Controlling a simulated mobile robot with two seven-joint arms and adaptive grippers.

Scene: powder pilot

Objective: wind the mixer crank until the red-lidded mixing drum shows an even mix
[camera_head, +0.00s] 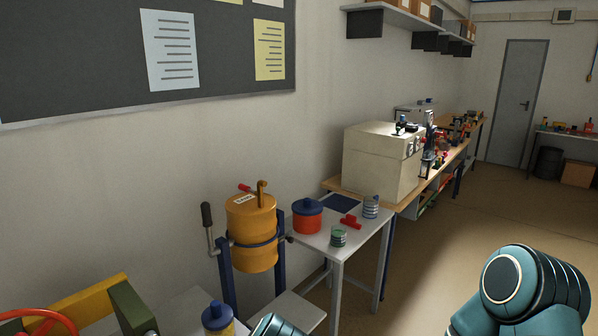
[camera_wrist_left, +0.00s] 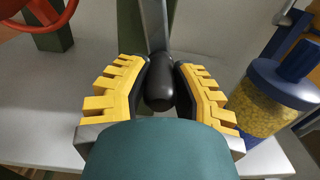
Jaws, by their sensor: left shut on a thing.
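My left gripper (camera_wrist_left: 160,90) is shut on a black crank grip (camera_wrist_left: 159,85) in the left wrist view. The grip sits on a grey metal arm (camera_wrist_left: 154,25) beside a dark green post (camera_wrist_left: 130,28). In the head view, part of a green and yellow machine (camera_head: 132,308) shows at the lower left; I cannot tell which drum the held crank turns. No red-lidded drum is clearly visible. An orange drum (camera_head: 252,235) stands in a blue frame, with a separate black-handled crank (camera_head: 207,216) at its left, ungripped. My right gripper is out of view.
A blue-lidded jar of yellow grains (camera_wrist_left: 270,98) stands right of my left gripper. A side table (camera_head: 322,240) holds a red pot with a blue lid (camera_head: 307,217) and small cans. Open floor lies to the right.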

